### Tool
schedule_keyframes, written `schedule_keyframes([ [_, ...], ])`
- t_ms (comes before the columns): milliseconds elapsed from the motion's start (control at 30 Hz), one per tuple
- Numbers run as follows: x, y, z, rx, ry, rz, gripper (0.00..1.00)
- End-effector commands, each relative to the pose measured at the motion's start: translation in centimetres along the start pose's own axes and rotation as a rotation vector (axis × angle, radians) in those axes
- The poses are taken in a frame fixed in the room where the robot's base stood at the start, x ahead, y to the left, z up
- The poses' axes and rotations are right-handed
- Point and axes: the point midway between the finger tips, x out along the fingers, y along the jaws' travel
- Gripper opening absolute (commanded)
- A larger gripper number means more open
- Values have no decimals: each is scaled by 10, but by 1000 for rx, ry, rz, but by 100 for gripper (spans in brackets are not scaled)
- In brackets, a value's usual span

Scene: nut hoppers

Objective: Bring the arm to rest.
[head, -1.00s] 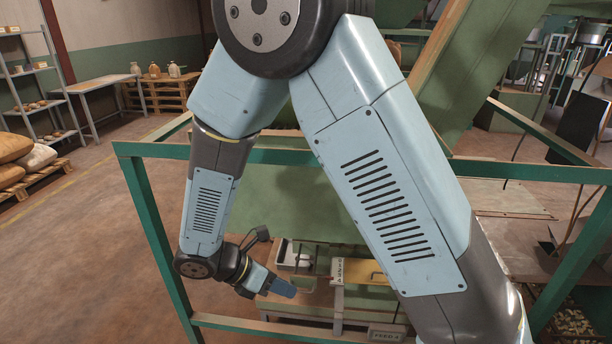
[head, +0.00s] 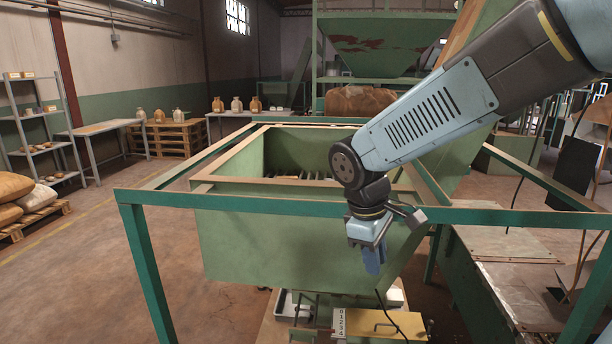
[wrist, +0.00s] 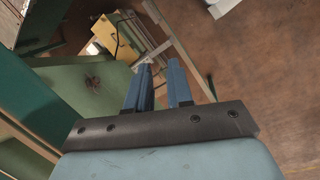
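My gripper (head: 374,258) hangs pointing down in front of the green hopper (head: 290,235), just outside its front right wall in the head view. In the wrist view my gripper (wrist: 162,85) shows two blue fingers with a gap between them and nothing held. My arm comes in from the upper right and bends down at the wrist. I cannot tell how close the fingers are to the hopper wall.
A green frame rail (head: 480,217) runs across behind the wrist. Below stand a yellow box (head: 378,323) and a number plate (head: 340,323). A metal bench (head: 500,245) is at the right. Sacks (head: 14,187) lie on a pallet at the left, with open floor between.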

Motion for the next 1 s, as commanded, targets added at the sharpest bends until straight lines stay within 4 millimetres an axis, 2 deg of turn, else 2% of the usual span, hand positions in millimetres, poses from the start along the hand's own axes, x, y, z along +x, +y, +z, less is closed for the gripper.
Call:
schedule_keyframes([
  [33, -7, 5, 12, 69, 32, 2, 21],
  [300, -37, 16, 66, 437, 199, 2, 21],
  [600, -64, 14, 120, 815, 384, 7, 21],
  [800, -75, 10, 138, 964, 466, 10, 21],
  [1000, -77, 8, 143, 1003, 486, 10, 21],
])
